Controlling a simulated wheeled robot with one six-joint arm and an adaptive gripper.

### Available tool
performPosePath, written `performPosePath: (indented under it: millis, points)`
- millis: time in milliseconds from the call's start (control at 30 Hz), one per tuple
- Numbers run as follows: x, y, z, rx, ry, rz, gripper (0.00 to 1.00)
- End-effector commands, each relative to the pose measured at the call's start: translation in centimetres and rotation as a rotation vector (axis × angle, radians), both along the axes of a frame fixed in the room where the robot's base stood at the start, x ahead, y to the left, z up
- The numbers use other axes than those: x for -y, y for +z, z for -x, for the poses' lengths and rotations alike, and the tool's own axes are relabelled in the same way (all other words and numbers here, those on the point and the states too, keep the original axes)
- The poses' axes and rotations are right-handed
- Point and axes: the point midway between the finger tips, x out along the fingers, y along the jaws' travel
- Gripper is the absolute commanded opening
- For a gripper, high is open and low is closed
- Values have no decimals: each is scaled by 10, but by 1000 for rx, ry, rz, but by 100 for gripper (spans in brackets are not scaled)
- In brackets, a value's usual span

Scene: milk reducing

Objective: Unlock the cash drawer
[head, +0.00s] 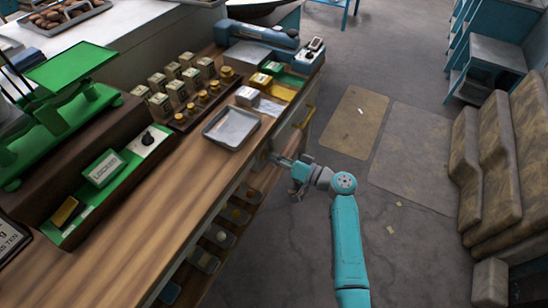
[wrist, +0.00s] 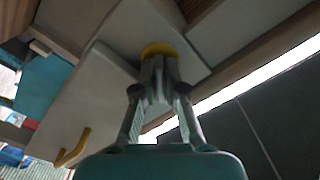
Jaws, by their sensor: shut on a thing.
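In the wrist view my gripper (wrist: 158,72) is shut on a round yellow knob-like piece (wrist: 157,48) at a pale front panel (wrist: 125,28). I cannot tell whether this piece is a key or a fixed knob. In the head view my gripper (head: 284,164) reaches the counter's front side below the metal tray, and the fingertips and the yellow piece are hard to make out. The panel looks closed. A green box marked LOCKED (head: 104,168) stands on the counter at the left.
A yellow bar handle (head: 307,117) is on the cabinet front, also in the wrist view (wrist: 73,148). The metal tray (head: 232,127) lies on the wooden counter. Open shelves with small trays (head: 219,236) are below.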

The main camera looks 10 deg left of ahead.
Motion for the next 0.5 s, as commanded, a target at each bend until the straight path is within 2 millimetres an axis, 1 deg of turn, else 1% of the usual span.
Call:
performPosePath:
  millis: [500]
  points:
    - [1, -1, -2, -456, -2, -166, 0]
